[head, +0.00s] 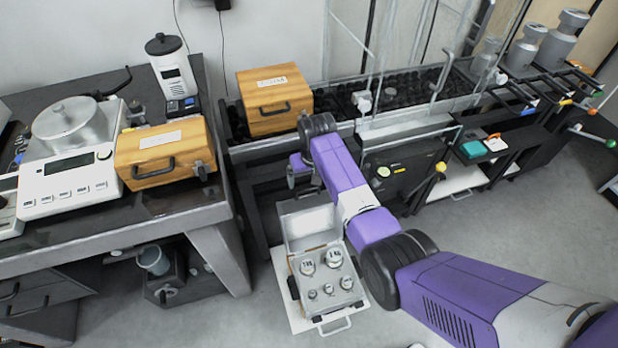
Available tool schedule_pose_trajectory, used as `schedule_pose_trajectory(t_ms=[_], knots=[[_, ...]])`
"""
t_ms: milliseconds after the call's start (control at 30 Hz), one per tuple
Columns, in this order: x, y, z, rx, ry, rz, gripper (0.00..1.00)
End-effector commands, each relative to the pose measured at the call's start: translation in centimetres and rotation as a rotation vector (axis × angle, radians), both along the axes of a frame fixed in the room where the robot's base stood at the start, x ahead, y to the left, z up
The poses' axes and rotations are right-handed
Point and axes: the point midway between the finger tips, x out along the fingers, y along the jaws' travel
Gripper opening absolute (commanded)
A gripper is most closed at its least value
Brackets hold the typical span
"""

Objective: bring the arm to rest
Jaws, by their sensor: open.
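My purple and grey arm reaches in from the lower right of the head view. My gripper (303,178) is at its far end, small and partly hidden behind the arm, pointing down in front of the long dark bench. Its jaws are apart with nothing seen between them. It is above and behind the open weight case (320,255) and apart from it. The case stands low on a pale board, lid up, with several silver weights (334,257) in it.
A wooden box (275,98) stands on the bench behind my gripper. Another wooden box (168,150) and a white balance (68,185) stand on the left table (170,222). Large metal weights (562,40) stand at the back right. Grey floor (520,225) is open at right.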

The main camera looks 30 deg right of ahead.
Motion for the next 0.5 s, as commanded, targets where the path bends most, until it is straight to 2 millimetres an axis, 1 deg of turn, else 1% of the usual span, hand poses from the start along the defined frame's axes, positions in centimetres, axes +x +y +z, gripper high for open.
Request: schedule_pose_trajectory(t_ms=[333, 433, 500], knots=[[0.3, -0.1, 0.1, -0.003, -0.011, 0.001, 0.91], [1.4, -0.3, 0.4, -0.015, -0.06, 0.004, 0.91], [3.1, -0.7, 1.6, -0.031, -0.13, 0.005, 0.91]])
